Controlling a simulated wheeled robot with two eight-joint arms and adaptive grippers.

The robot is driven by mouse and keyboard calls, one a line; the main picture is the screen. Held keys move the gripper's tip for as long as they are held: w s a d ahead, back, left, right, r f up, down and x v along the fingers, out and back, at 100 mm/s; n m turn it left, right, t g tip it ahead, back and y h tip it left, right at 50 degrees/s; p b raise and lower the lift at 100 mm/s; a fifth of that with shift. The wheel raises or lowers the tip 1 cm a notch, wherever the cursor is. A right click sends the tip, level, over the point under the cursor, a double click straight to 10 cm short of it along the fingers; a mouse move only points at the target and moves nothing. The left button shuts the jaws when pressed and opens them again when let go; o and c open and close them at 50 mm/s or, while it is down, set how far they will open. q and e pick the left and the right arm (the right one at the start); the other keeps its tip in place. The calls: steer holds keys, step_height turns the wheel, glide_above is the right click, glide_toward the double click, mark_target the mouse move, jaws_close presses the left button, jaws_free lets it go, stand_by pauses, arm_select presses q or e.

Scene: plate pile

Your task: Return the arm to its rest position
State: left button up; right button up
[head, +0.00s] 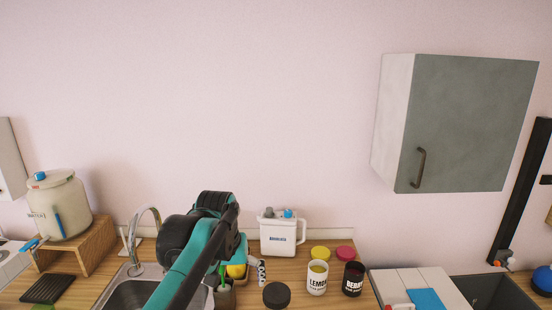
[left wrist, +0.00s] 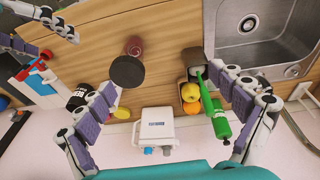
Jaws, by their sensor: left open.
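My left arm (head: 200,250), teal and black, rises from the bottom of the head view over the counter, left of centre. Nothing is between the fingertips but counter and objects farther below. Part of another gripper, my right one (left wrist: 48,22), shows at the upper left edge of the left wrist view, cut off by the frame.
The wooden counter holds a white canister (head: 284,236), a lemon jar (head: 317,281), a berry jar (head: 353,280) and a dark-lidded jar (left wrist: 128,70). A green bottle (left wrist: 221,122) and fruit (left wrist: 190,93) stand near the sink (left wrist: 250,32). A wall cabinet (head: 470,125) hangs at right.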

arm_select(q)
steer(key=s+a+f+t+b, duration=0.1)
steer(key=s+a+f+t, duration=0.1)
steer(key=s+a+f, duration=0.2)
steer(key=s+a+f+t+b, duration=0.1)
steer(key=s+a+f, duration=0.3)
steer(key=s+f, duration=0.7)
steer(key=s+t, duration=0.1)
steer(key=s, duration=0.2)
steer(key=shift+s+y, duration=0.25)
steer(key=shift+y, duration=0.05)
arm_select(e)
steer(key=s+d+f+g, duration=0.1)
steer(key=s+d, duration=0.2)
steer(key=s, duration=0.4)
steer(key=s+d+g, duration=0.2)
steer(key=s+d, duration=0.1)
steer(key=s, duration=0.4)
steer(key=shift+s+f, duration=0.4)
